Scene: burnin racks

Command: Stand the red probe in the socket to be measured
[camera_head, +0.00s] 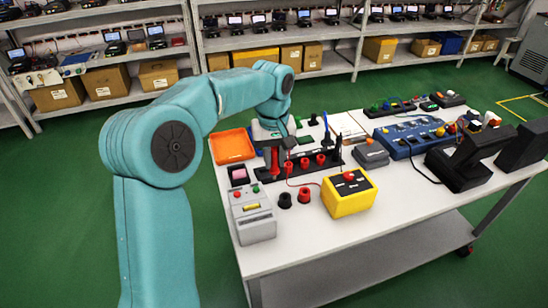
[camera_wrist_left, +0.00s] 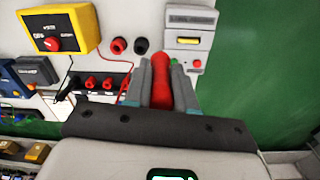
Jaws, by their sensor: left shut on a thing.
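My left gripper (camera_head: 275,158) is over the left part of the white table, reached by my teal arm. It is shut on the red probe (camera_head: 275,165), which also shows between the fingers in the left wrist view (camera_wrist_left: 161,78). Close by is a black strip with several red sockets (camera_head: 321,159); it also shows in the wrist view (camera_wrist_left: 92,83). A loose-standing red socket (camera_head: 305,196) and a black one (camera_head: 285,201) are nearer the front edge. I cannot tell which socket is to be measured. The probe's tip is hidden. My right gripper is not seen.
A yellow meter box (camera_head: 348,195) and a grey box with a yellow display (camera_head: 252,215) stand at the front. An orange tray (camera_head: 232,146) is at the left. A blue panel (camera_head: 412,138) and black blocks (camera_head: 462,168) fill the right. Bare table shows at front right.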

